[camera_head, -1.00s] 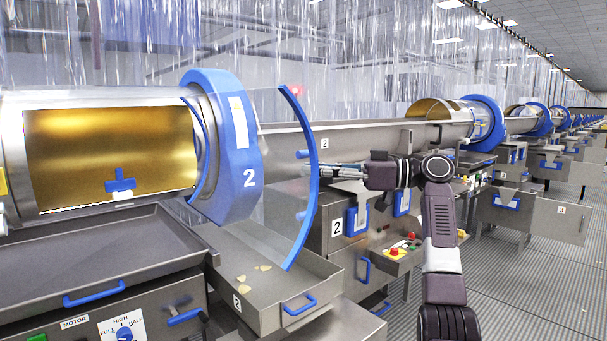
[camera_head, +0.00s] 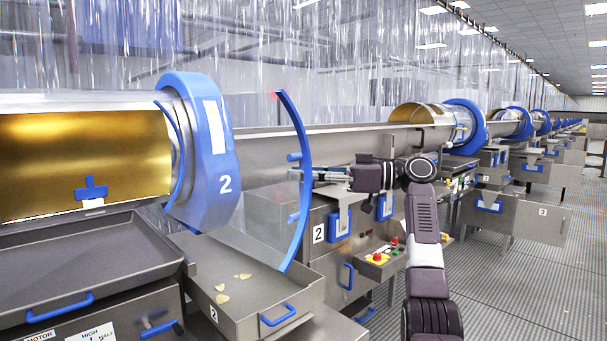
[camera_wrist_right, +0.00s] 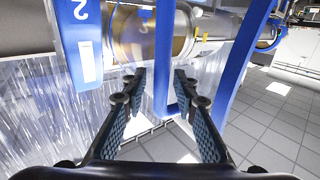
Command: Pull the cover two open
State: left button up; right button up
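Cover two is a clear curved panel edged by a blue arc (camera_head: 304,180), standing out to the right of the blue ring (camera_head: 208,150) marked 2 on the near drum. A blue bar (camera_wrist_right: 162,60) on it also shows in the right wrist view. My right gripper (camera_head: 303,175) is at the blue arc, about mid-height, between two short blue pegs. Its fingertips are partly hidden behind the arc. In the right wrist view my right gripper (camera_wrist_right: 158,82) has its two fingers apart, with blue parts between and beyond them; contact is unclear. My left gripper is not in view.
A steel tray (camera_head: 245,290) with several yellow chips sits below the cover. More drums (camera_head: 460,125) recede at the back right.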

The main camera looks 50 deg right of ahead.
jog(key=shift+r, duration=0.1)
jog(key=v, duration=1.2)
dwell(0.4)
